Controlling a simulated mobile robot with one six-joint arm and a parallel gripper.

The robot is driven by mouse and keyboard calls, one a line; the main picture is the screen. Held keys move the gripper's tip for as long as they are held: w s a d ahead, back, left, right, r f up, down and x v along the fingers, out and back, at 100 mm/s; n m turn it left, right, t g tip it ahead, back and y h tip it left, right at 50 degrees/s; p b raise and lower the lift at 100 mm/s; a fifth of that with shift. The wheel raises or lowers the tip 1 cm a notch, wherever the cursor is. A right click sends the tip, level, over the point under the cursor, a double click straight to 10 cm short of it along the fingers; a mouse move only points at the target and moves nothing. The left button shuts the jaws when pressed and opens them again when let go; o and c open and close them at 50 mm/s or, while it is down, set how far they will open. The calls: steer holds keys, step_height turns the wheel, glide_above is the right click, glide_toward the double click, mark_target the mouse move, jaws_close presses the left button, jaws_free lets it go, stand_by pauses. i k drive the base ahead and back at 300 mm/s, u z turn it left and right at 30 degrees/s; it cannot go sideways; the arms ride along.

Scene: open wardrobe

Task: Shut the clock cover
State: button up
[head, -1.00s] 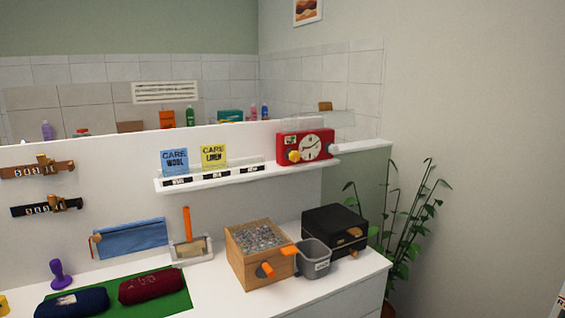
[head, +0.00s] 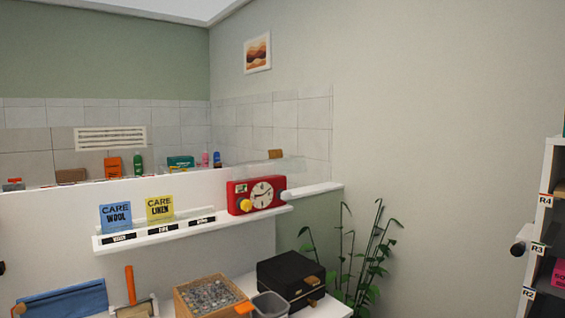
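The clock (head: 240,190) is a red box with a round white dial and a yellow knob on its front. It stands at the right end of the narrow white shelf (head: 165,237). A clear, see-through panel (head: 292,166) with a tan tab (head: 275,154) shows above the clock. It looks like the cover, raised off the dial, though its hinge is hard to make out. The dial is uncovered. My gripper is not in view.
A blue CARE WOOL card (head: 115,216) and a yellow CARE LINEN card (head: 160,208) stand left on the shelf. Below are a wooden box of grey bits (head: 210,294), a grey bin (head: 269,304) and a black box (head: 290,277). A plant (head: 352,260) stands right; a labelled rack (head: 545,230) is at the far right.

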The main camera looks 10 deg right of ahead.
mark_target(273, 154)
steer(key=z, duration=0.7)
steer(key=k, duration=0.75)
steer(key=u, duration=0.75)
steer(key=i, duration=1.05)
steer(key=z, duration=0.05)
